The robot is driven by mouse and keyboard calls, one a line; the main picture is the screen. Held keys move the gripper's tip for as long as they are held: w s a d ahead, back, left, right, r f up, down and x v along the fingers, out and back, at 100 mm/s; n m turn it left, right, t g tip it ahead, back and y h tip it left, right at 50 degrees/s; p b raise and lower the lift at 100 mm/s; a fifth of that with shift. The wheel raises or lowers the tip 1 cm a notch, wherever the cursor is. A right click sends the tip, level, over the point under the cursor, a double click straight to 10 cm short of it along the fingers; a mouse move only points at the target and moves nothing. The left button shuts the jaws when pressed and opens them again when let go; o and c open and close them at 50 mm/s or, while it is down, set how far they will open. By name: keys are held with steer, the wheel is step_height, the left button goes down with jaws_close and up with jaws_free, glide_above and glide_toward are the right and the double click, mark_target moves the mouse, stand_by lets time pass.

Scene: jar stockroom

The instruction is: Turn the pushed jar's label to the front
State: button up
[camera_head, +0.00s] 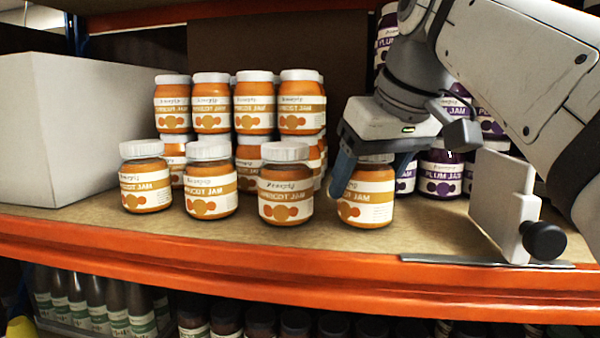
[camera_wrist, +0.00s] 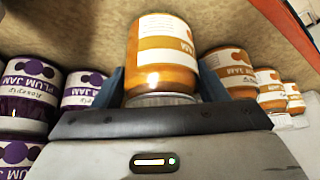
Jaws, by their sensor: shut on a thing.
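The apricot jam jar (camera_head: 366,208) at the right end of the front row stands upright on the shelf. Its label is turned off to one side: the big JAM lettering sits toward the left and a block of small print shows at right. In the wrist view the jar (camera_wrist: 162,60) is upside down between both fingers, with small print and part of the big lettering visible.
Several apricot jars (camera_head: 286,190) stand to the left, with stacked ones behind. Plum jam jars (camera_head: 440,172) stand behind at right. A white upright plate with a black knob (camera_head: 505,205) is at right. A white box (camera_head: 85,125) fills the left. The orange shelf edge (camera_head: 250,270) runs in front.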

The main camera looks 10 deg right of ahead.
steer(key=shift+f, duration=0.25)
stand_by(0.6)
steer(key=o, duration=1.5)
steer(key=shift+o, duration=0.2)
steer(key=v, duration=0.8)
steer(key=shift+c, duration=0.3)
